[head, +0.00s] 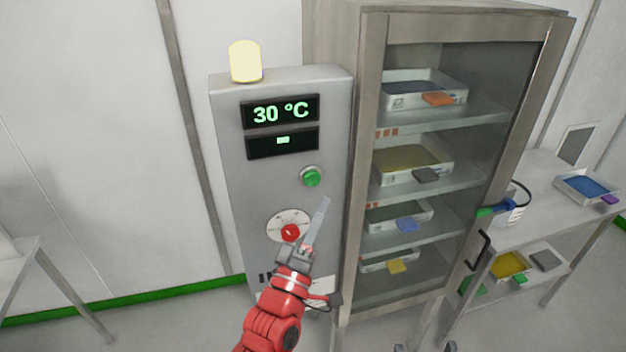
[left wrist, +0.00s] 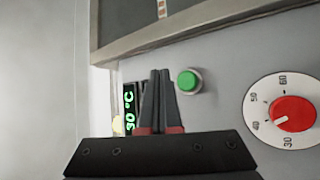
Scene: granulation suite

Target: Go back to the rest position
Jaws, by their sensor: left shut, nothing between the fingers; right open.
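My left gripper (head: 322,205) is in front of the grey control panel (head: 233,160), at the end of my red arm. Its fingers are shut with nothing between them; they also show together in the left wrist view (left wrist: 160,85). The fingertips are by the right side of the red dial (head: 290,232) and below the green button (head: 312,177); I cannot tell whether they touch the panel. In the left wrist view the dial (left wrist: 294,114) and the button (left wrist: 189,81) are clear of the fingers. Only the fingertips of my right gripper (head: 425,347) show, apart, at the bottom edge.
The display (head: 280,112) reads 30 °C, and a pale lamp (head: 245,62) tops the panel. A glass-door cabinet (head: 375,70) with several trays stands right of it. A steel table (head: 540,190) is further right, another (head: 20,245) at left. The floor between is clear.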

